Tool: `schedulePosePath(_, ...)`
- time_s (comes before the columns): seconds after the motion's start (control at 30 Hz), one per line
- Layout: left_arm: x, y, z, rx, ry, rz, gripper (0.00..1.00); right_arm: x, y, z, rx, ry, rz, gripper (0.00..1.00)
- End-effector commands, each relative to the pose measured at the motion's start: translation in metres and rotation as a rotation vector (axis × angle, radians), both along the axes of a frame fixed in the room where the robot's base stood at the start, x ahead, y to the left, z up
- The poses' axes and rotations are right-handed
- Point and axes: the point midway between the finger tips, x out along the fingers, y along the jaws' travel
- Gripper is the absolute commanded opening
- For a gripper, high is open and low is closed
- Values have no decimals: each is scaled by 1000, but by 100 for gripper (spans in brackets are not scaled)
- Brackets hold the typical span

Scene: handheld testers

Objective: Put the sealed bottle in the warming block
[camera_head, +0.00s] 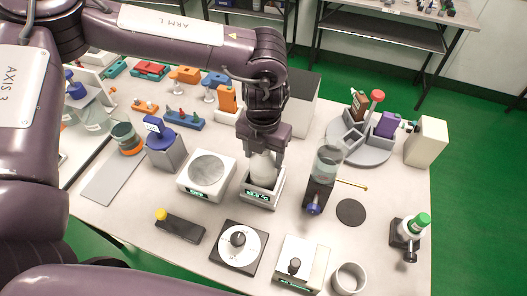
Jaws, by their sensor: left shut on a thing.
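My left gripper (265,150) points straight down and is shut on a pale, whitish bottle (263,171). The bottle is upright, and its top is hidden between the fingers. Its lower part is at the opening of a small white block with a green display (258,198), which looks like the warming block. The bottle's base is hidden by the block's rim, so I cannot tell whether it rests on the bottom. My right gripper is not in view.
Left of the block is a white device with a round plate (208,170). To its right stands a clear vessel on a dark stand (323,175). A dial box (239,246) is in front. A grey round carousel (362,148) stands at back right. Bare table lies around the black disc (351,212).

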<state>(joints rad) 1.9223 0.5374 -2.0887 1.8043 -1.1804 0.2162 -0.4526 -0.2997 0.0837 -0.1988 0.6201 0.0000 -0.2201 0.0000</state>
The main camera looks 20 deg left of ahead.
Motion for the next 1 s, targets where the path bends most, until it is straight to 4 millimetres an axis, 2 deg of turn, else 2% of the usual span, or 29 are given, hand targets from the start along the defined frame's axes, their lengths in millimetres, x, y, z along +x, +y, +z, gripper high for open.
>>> schedulePosePath(0.23, 0, 0, -3, -1, 0, 0, 5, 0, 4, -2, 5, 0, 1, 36)
schedulePosePath(0.27, 0, 0, -3, 0, 1, 0, 65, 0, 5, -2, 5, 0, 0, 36)
schedulePosePath(0.4, 0, 0, -2, 0, 1, 0, 83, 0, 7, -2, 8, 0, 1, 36)
schedulePosePath(0.77, 0, 0, 3, 0, -1, -1, 83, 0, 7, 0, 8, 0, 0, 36)
schedulePosePath(0.87, 1, -1, 15, -2, -2, -1, 83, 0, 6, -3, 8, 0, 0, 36)
schedulePosePath(1.0, 1, -1, 43, -2, -4, 0, 83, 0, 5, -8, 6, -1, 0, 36)
